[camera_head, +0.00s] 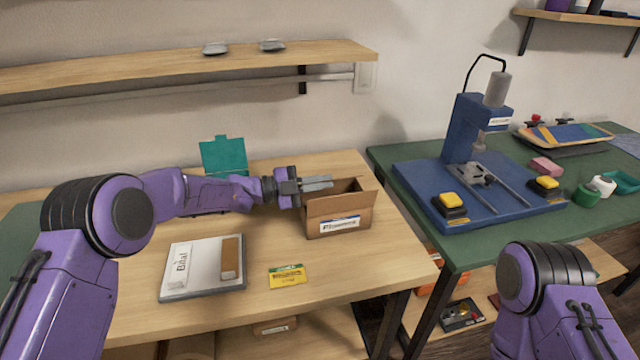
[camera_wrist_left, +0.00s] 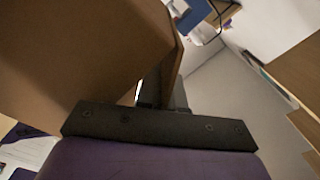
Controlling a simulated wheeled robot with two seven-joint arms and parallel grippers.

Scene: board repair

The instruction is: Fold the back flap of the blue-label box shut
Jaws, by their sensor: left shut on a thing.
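The cardboard box (camera_head: 338,222) with a white and blue label stands near the right end of the wooden table, its top at least partly open. My left gripper (camera_head: 318,184) reaches in from the left at the height of the box's upper edge. It is shut on cardboard of the box, though which flap cannot be told. In the left wrist view the box's brown cardboard (camera_wrist_left: 75,55) fills the left side, and an edge runs along the dark fingers (camera_wrist_left: 165,85). The fingers and arm hide part of the box's back left. My right gripper is out of view.
A teal holder (camera_head: 224,157) stands behind my arm. A blue press (camera_head: 470,130) stands on the green table to the right. A shelf (camera_head: 180,62) hangs above.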

